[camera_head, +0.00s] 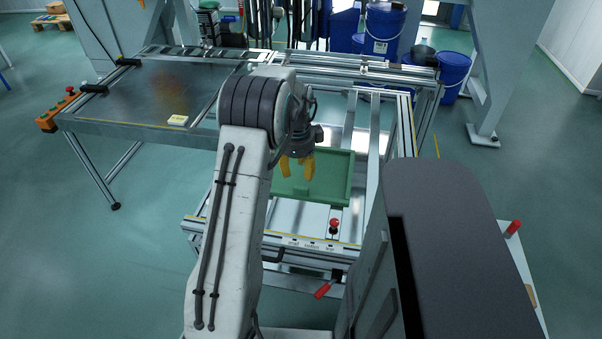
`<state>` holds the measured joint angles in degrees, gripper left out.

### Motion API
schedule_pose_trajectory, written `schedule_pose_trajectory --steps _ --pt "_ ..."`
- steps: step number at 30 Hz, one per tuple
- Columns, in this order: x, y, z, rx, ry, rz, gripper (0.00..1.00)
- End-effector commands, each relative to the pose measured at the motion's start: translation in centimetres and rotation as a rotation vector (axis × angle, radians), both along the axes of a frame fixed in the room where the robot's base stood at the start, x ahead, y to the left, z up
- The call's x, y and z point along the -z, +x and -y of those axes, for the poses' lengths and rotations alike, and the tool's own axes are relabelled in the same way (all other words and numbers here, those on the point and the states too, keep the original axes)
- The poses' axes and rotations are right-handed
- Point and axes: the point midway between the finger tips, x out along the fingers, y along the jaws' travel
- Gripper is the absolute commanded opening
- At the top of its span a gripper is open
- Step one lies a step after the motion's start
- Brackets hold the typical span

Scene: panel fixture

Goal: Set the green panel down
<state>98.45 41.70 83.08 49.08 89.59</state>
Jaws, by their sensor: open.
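The green panel (325,187) lies inside the metal frame fixture (405,127), in the middle of the view. It looks flat and has a raised rim. My gripper (296,168) has yellow fingers that are spread apart and empty. The fingers are over the upper left part of the panel. I cannot tell whether the fingertips touch it. My arm hides the panel's left side.
A dark flat table (150,95) with a yellow-white block (178,120) adjoins the fixture at left. A red knob (334,225) and a red-handled lever (324,290) are at the fixture's front. Blue drums (384,28) stand behind. Open floor lies at left.

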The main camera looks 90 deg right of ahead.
Motion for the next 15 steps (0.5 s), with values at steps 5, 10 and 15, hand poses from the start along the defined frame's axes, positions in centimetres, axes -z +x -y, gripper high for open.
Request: schedule_pose_trajectory --steps 5,10,15 --pt "-0.6 0.4 0.0 -0.002 0.001 0.001 0.44" --pt "-0.6 0.5 -0.1 -0.002 0.0 0.001 0.44" --pt "-1.7 3.1 -0.4 -0.093 -0.006 -0.005 0.44"
